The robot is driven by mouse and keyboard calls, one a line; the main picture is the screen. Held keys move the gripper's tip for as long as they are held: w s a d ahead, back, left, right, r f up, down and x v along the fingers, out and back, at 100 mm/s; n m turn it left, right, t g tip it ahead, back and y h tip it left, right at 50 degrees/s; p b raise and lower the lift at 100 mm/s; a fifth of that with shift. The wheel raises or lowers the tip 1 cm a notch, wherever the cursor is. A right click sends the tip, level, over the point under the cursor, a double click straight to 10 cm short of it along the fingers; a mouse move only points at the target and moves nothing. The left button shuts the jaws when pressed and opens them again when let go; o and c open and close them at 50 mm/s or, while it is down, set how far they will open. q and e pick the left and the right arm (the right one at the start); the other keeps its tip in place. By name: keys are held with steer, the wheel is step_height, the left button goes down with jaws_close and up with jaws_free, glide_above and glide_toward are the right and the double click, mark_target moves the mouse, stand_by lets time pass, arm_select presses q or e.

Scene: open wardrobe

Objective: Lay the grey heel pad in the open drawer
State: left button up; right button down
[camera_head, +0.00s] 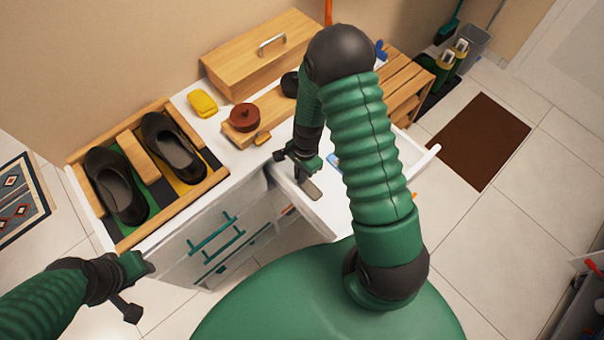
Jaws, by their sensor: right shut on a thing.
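The grey heel pad (312,190) is a small flat piece, seen at the tip of my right gripper (303,173). My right gripper is shut on it, over the open drawer. The open white drawer (334,213) sticks out from the cabinet front; my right arm hides much of it. From this angle I cannot tell whether the pad touches the drawer floor. My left gripper (138,289) is at the lower left, away from the pad and drawer; its finger gap is not clear.
Two dark shoes (115,190) sit in a wooden-framed tray (185,204) on the cabinet top. A yellow item (202,103), a round brown container (244,117) and a wooden box (262,60) stand further back. A slatted wooden bench (405,95) is behind my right arm.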

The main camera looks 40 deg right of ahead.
steer(key=shift+a, duration=0.2)
steer(key=shift+a+f, duration=0.1)
steer(key=c, duration=1.6)
jaws_free()
steer(key=shift+o, duration=0.3)
